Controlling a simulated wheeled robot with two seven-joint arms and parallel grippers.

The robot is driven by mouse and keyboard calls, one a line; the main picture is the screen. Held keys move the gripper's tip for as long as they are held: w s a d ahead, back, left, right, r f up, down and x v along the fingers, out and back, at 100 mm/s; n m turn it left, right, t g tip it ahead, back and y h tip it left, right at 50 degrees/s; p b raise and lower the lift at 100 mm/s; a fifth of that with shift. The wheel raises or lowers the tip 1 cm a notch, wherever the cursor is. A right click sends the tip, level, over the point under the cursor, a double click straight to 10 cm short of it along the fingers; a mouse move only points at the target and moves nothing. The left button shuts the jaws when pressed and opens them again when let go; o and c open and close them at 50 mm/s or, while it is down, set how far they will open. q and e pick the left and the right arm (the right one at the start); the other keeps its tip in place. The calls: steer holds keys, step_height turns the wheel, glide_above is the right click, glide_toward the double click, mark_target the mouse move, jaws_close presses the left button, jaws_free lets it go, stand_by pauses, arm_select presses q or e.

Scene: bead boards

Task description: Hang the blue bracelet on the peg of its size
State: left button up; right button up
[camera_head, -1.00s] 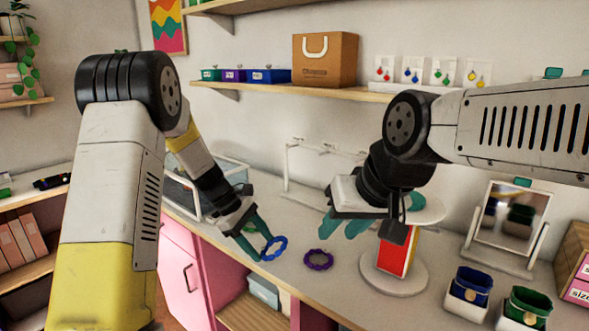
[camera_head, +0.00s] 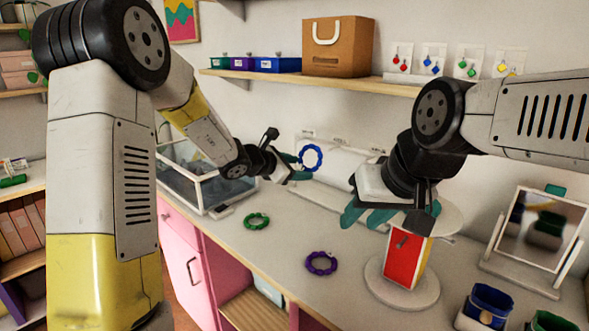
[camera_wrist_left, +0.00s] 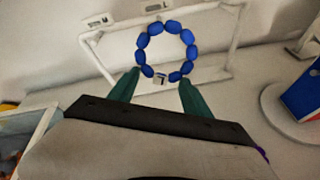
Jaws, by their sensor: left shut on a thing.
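The blue bracelet (camera_head: 312,157) is a ring of blue beads, held up above the counter. My left gripper (camera_head: 298,174) is shut on its lower edge. In the left wrist view the bracelet (camera_wrist_left: 167,29) stands upright beyond the teal fingertips (camera_wrist_left: 158,84), with a small pale tag at its bottom. A white rack (camera_head: 328,180) with pegs stands behind it, partly hidden. Small labels show on the rack's top bar (camera_wrist_left: 126,14) in the left wrist view, too small to read. The bracelet is apart from the pegs. My right gripper (camera_head: 366,216) is open and empty beside the red display stand.
A green bracelet (camera_head: 256,221) and a purple bracelet (camera_head: 321,263) lie on the counter (camera_head: 280,250). A glass-sided case (camera_head: 205,185) stands left of the rack. The red stand (camera_head: 405,260) on its round base and a mirror (camera_head: 540,235) are to the right.

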arm_select(q)
steer(key=w+d+f, duration=0.1)
steer(key=w+d, duration=0.7)
steer(key=shift+f, duration=0.35)
stand_by(0.8)
stand_by(0.4)
steer(key=o, duration=1.4)
steer(key=shift+s, duration=0.1)
